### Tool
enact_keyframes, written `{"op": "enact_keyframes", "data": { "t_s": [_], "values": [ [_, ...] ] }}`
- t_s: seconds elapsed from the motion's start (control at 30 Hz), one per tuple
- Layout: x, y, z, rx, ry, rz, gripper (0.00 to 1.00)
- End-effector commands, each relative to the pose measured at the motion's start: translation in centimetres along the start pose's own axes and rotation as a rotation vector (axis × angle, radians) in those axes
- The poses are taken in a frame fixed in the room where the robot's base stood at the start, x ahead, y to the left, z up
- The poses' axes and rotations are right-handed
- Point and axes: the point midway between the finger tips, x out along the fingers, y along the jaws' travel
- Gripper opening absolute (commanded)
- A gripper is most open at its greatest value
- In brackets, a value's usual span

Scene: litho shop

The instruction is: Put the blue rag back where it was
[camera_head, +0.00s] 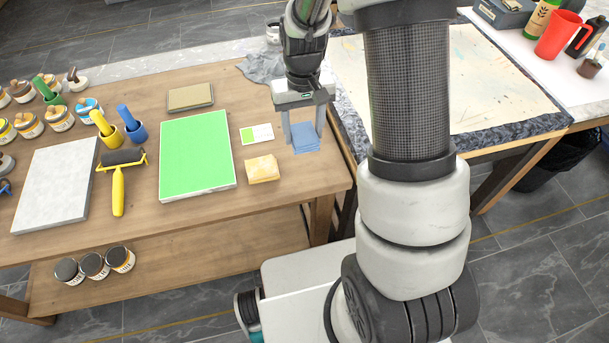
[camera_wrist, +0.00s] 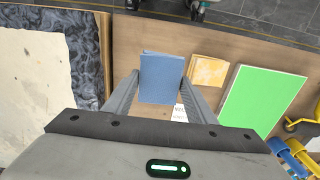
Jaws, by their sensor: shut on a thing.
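The blue rag (camera_head: 305,138) is a folded blue square at the right end of the wooden table, between the fingers of my gripper (camera_head: 304,132). In the wrist view the blue rag (camera_wrist: 161,78) sits between the two fingertips of my gripper (camera_wrist: 160,84), which touch its sides. My gripper points down and is shut on the rag. I cannot tell whether the rag rests on the table or is held just above it.
A folded yellow rag (camera_head: 262,168), a small green-and-white card (camera_head: 257,134) and a green board (camera_head: 197,155) lie to the left. A grey cloth (camera_head: 262,67) lies behind. A large printing bed (camera_head: 470,75) stands to the right. Bare wood shows near the front edge.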

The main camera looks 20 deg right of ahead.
Motion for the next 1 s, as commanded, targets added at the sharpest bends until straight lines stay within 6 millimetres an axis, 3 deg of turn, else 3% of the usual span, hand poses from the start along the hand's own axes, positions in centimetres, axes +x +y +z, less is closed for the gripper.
{"op": "enact_keyframes", "data": {
  "t_s": [0.13, 0.33, 0.57, 0.8, 1.0],
  "values": [
    [0.9, 0.0, -0.1, 0.000, -0.003, 0.000, 0.26],
    [4.5, 0.0, -0.1, 0.000, -0.005, 0.000, 0.26],
    [6.4, 0.0, -0.2, 0.000, -0.002, 0.000, 0.26],
    [9.5, 0.0, -0.1, 0.000, -0.002, 0.000, 0.26],
    [9.6, 0.0, -0.2, 0.000, 0.000, 0.000, 0.26]
  ]
}}
